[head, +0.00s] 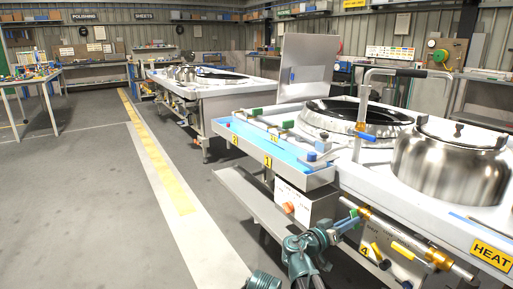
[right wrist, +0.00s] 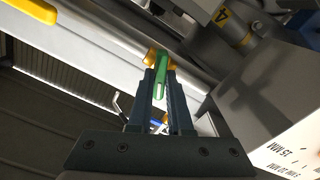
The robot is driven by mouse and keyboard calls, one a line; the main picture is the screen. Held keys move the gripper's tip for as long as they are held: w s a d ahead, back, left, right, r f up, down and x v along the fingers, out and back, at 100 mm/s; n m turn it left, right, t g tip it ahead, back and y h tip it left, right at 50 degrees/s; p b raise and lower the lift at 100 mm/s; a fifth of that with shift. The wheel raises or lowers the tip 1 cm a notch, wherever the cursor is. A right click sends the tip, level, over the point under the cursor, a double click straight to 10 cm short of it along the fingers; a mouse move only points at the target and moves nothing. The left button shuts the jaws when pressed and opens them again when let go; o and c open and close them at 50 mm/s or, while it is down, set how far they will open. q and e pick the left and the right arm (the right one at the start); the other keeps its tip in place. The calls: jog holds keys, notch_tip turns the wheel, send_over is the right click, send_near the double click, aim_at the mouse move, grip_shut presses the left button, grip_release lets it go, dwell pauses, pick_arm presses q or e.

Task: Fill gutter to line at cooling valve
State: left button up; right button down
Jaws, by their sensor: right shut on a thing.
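My right gripper (head: 343,224) is at the front pipe of the near steel range. In the right wrist view its two dark fingers (right wrist: 163,95) are shut on a green valve handle (right wrist: 161,78). The handle points back between the fingers from a brass-coloured fitting (right wrist: 158,57) on the pipe. In the head view the handle is mostly hidden by the gripper. A pale blue channel (head: 257,144) runs along the range's front edge; I cannot make out a water level or fill line in it. My left gripper is not in view.
A yellow valve handle (head: 403,250) and a "4" label (head: 365,250) are close to my right gripper. A lidded steel pot (head: 450,165) and a swivel spout (head: 361,115) stand on the range. A white card marked "15 MM" (right wrist: 290,150) is close by. The left floor is clear.

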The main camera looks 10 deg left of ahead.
dwell(0.3)
jog(key=m, duration=0.4)
dwell(0.3)
jog(key=shift+m, duration=0.7)
jog(key=c, duration=0.6)
grip_release()
jog(key=shift+c, duration=0.2)
jog(key=shift+a, duration=0.1)
